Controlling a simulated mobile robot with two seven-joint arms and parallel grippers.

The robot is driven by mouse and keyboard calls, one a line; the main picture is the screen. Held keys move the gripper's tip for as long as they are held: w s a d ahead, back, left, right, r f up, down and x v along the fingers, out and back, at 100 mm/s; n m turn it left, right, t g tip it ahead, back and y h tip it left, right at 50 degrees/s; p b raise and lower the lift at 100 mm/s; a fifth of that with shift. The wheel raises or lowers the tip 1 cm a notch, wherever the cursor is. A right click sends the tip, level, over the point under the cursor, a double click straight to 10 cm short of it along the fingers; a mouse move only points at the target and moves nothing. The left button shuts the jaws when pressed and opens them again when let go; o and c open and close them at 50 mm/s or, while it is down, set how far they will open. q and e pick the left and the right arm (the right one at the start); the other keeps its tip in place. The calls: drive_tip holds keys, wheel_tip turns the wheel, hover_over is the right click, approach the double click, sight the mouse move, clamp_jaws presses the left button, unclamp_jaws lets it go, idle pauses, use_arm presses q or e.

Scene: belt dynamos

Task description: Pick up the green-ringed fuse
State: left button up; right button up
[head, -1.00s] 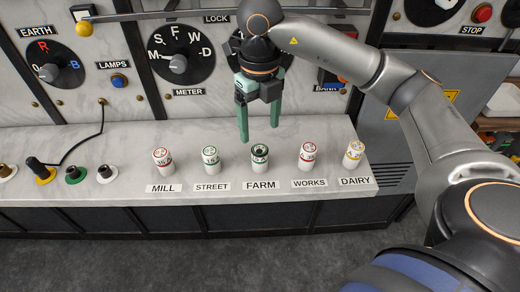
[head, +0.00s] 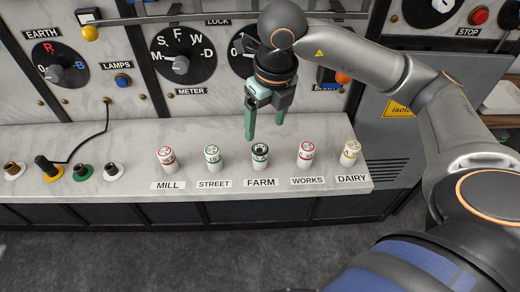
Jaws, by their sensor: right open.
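Several white fuses stand upright in a row on the pale marble ledge (head: 120,205). The fuse above the STREET label (head: 212,157) has a green ring near its top. The fuse above the FARM label (head: 260,155) also has green at its top, with a dark centre. My right gripper (head: 264,130) hangs with its green fingers pointing down, open and empty. It appears above and behind the FARM fuse, to the right of the STREET fuse, apart from both. My left gripper is out of view.
Coloured sockets (head: 82,172) and a black cable occupy the ledge's left. Dials and knobs line the panel behind.

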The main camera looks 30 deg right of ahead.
sight(260, 149)
drive_tip(key=f, duration=0.3)
drive_tip(key=w+f, duration=0.1)
drive_tip(key=f, duration=0.2)
drive_tip(key=f+p, duration=0.1)
drive_tip(key=f, duration=0.2)
drive_tip(key=shift+w+a, duration=0.1)
drive_tip(key=shift+w, duration=0.2)
drive_tip(key=shift+c, duration=0.4)
drive_tip(key=shift+r, duration=0.1)
clamp_jaws()
